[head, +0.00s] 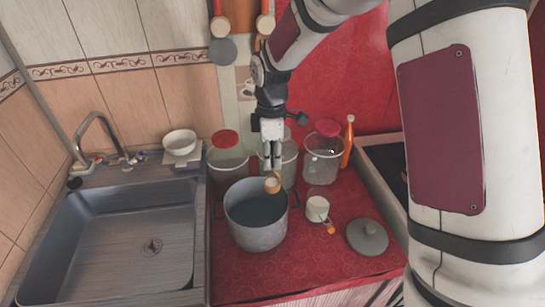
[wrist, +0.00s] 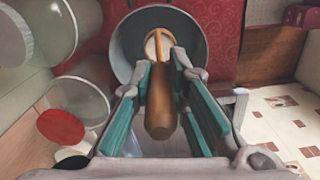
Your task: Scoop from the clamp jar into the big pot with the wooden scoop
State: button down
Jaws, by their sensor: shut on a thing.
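My gripper (head: 273,163) is shut on the handle of the wooden scoop (head: 272,185). In the wrist view the scoop handle (wrist: 160,105) lies between the teal finger pads, and the bowl end points toward the pot. The bowl looks pale inside; I cannot tell whether that is contents. The big grey pot (head: 257,238) stands open on the red counter, with the scoop above its far rim. It also shows in the wrist view (wrist: 117,45). Glass jars stand behind the pot: a left one (head: 228,162), a middle one (head: 289,165) partly hidden by my gripper, and a right one (head: 322,165). I cannot tell which is the clamp jar.
A white cup (head: 317,208) with a small orange-ended item beside it stands right of the pot. A grey lid (head: 367,239) lies at the right front. An orange bottle (head: 347,142) stands at the back right. The sink (head: 125,245) is left, with a white bowl (head: 179,141) behind.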

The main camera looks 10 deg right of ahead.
jog(key=w+a+f+h+b, duration=0.1)
jog(key=a+f+b, duration=0.2)
jog(key=a+f, duration=0.1)
jog(key=shift+f+h, duration=0.3)
jog(key=shift+h, duration=0.1)
jog(key=shift+a, duration=0.1)
dwell(0.4)
jog(key=shift+w+a+f+g+h+b, duration=0.15)
jog(key=shift+a+g+h+b, duration=0.1)
jog(key=shift+a+h+b, duration=0.5)
jog(key=shift+w+a+g+h+b, duration=0.2)
jog(key=shift+a+h+b, duration=0.35)
jog(key=shift+h+b, duration=0.4)
jog(key=shift+s, duration=0.1)
jog(key=shift+w+a+f+g+h+b, duration=0.15)
jog(key=shift+a+f+g+h+b, duration=0.1)
jog(key=shift+a+h+b, duration=0.5)
jog(key=shift+w+a+f+g+h+b, duration=0.1)
jog(key=shift+a+f+h+b, duration=0.15)
jog(key=shift+a+h+b, duration=0.45)
